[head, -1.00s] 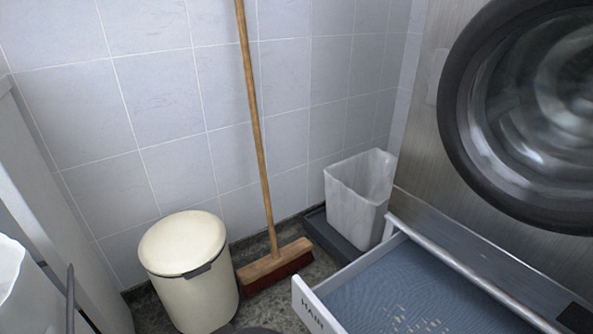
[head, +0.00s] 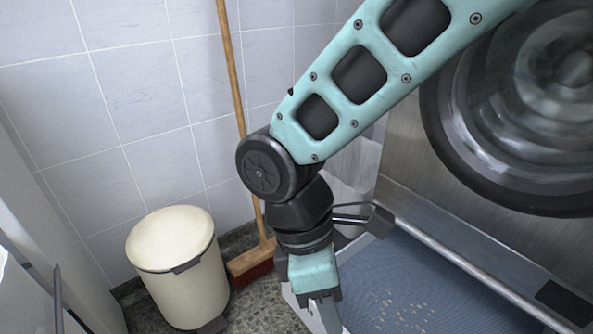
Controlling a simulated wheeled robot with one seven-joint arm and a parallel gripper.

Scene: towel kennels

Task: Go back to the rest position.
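My arm reaches down from the top right across the head view. My gripper (head: 325,312) points down at the bottom middle, in front of the front left corner of the open drawer. Its fingers show nearly edge-on and run to the bottom of the picture, so I cannot tell whether they are open or shut. I see nothing held in it. The drawer has a blue mesh screen (head: 400,280) with several pale bits lying on it. The drawer's front panel is mostly hidden behind my gripper.
A cream lidded bin (head: 182,270) stands at the lower left. A broom (head: 236,95) leans on the tiled wall (head: 130,80) behind my arm. A translucent bin (head: 352,178) is mostly hidden by my arm. A round machine door (head: 480,165) is at the right. Dark floor (head: 262,312) shows between bin and drawer.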

